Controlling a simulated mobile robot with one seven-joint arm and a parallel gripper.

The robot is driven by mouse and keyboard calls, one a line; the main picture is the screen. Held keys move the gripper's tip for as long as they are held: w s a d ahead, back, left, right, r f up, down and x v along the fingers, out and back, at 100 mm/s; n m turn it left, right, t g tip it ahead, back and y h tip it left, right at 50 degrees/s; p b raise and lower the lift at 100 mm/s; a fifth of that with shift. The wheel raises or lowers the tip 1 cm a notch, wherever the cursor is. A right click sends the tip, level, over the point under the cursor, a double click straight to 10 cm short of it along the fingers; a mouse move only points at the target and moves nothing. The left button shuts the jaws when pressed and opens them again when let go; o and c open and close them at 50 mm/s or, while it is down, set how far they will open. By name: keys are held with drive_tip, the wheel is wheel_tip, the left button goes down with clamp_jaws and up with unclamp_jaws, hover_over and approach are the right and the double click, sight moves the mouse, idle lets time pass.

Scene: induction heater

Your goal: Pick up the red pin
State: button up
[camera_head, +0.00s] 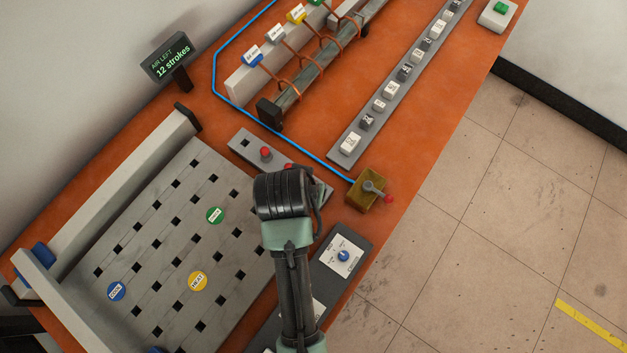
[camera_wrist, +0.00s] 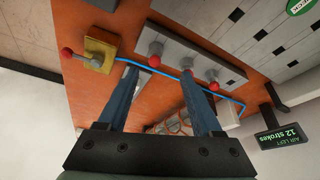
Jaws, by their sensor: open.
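Three red-topped pins stand in a row on a grey strip on the orange bench. In the head view one red pin (camera_head: 265,152) is clear and another (camera_head: 288,167) shows just behind my arm; the rest is hidden. The wrist view shows the pin nearest the brass box (camera_wrist: 155,48), the middle one (camera_wrist: 186,62) and the far one (camera_wrist: 213,86). My gripper (camera_wrist: 159,75) is open and empty, its fingers pointing towards the strip. The nearest pin's head appears between the fingertip directions; the middle one appears by a fingertip. Contact cannot be told. The fingertips are hidden in the head view.
A brass box (camera_head: 364,190) with a red-knobbed lever stands right of my arm, with a blue hose running to it. A slotted grey plate (camera_head: 150,250) with round labels lies left. A dial panel (camera_head: 343,255) lies right. A sign (camera_head: 170,58) reads "AIR LEFT 12 strokes".

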drive_tip(key=x, duration=0.4)
drive_tip(key=d+x, duration=0.1)
drive_tip(key=x, duration=0.2)
drive_tip(key=shift+s+p, duration=0.1)
drive_tip(key=shift+p, duration=0.25)
drive_tip(key=shift+f, duration=0.6)
drive_tip(key=shift+c, duration=0.4)
clamp_jaws()
